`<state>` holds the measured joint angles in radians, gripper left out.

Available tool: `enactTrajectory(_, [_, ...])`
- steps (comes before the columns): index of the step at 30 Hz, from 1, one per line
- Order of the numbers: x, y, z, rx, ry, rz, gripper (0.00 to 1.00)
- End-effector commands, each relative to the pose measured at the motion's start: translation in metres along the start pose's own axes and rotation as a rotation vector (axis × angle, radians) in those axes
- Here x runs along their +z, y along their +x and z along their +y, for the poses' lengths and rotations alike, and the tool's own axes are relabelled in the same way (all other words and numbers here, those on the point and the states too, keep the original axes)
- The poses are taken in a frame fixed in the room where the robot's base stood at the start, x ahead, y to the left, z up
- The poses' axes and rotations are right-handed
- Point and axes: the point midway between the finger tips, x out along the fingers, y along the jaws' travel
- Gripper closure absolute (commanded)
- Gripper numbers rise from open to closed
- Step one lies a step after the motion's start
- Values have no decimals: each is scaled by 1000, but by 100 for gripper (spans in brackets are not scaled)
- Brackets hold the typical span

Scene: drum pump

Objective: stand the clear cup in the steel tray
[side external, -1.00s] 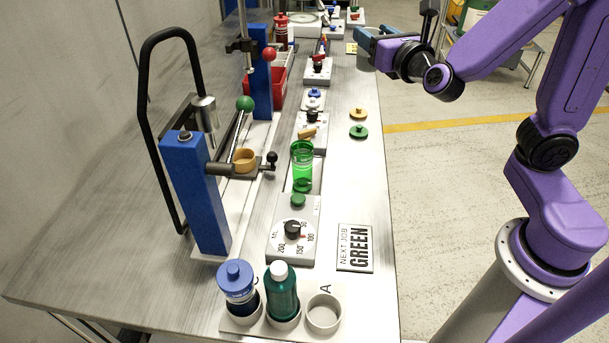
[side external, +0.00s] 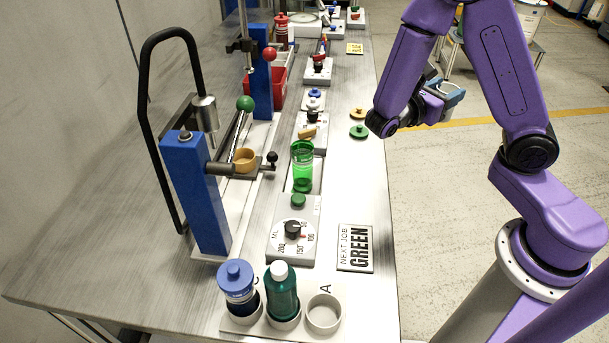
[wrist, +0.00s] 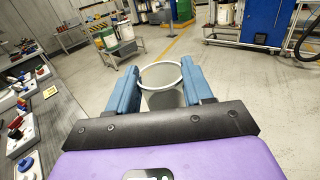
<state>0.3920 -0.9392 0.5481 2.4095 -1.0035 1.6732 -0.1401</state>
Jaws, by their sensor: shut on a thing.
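In the wrist view my gripper (wrist: 160,88) has its blue fingers on either side of a clear cup (wrist: 161,74), shut on it. The cup's round pale rim shows between the fingers, and the floor shows through it. In the side view my gripper (side external: 450,98) is right of the bench, over the floor, partly behind my own arm. The cup is hard to make out there. I cannot pick out the steel tray with certainty in either view.
A green see-through cup (side external: 302,168) stands on the bench beside a dial unit (side external: 294,240). Blue press columns (side external: 196,190) stand to the left. Two bottles (side external: 282,290) and an empty ring holder (side external: 323,313) are in front. A "NEXT JOB GREEN" sign (side external: 355,248) lies nearby.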

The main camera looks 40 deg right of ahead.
Motion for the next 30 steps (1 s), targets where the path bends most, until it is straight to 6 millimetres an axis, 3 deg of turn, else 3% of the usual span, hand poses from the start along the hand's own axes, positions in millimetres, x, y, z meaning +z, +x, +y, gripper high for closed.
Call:
enactTrajectory(8, [-28,-22,-49,-515,-2,-7,80])
enactTrajectory(15, [-40,-61,-78,-970,-2,-12,80])
enactTrajectory(22, [-42,-108,-88,-1393,-4,-18,80])
enactTrajectory(30, [-35,-164,-78,-1866,-5,-24,80])
